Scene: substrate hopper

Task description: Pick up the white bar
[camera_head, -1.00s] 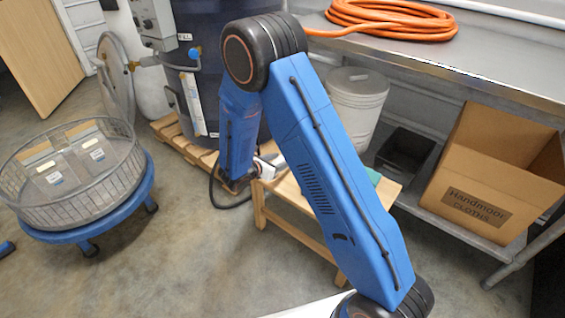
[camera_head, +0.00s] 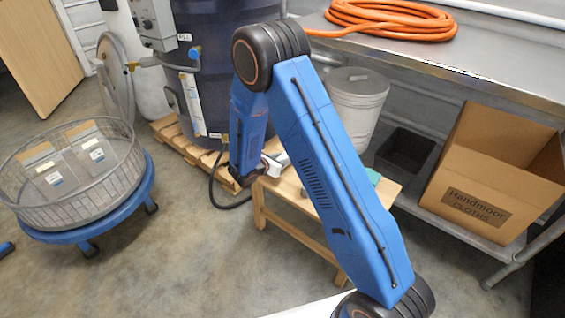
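My blue arm reaches forward and bends down to its wrist above the left end of a small wooden bench (camera_head: 265,218). My gripper (camera_head: 278,163) is small in the view at the wrist, a white and grey shape partly covered by the arm. Whether its fingers are open or shut does not show. I cannot make out the white bar as a separate thing. A grey thing and a green thing (camera_head: 374,177) on the bench top show only in part behind my forearm.
A round mesh basket (camera_head: 120,190) with packets stands on a blue wheeled stand (camera_head: 100,227) at left. A dark tank (camera_head: 215,60) on a pallet (camera_head: 185,150) stands behind the bench. A metal table (camera_head: 480,75) with an orange hose (camera_head: 390,20), a bin (camera_head: 358,95) and a cardboard box (camera_head: 475,190) are right.

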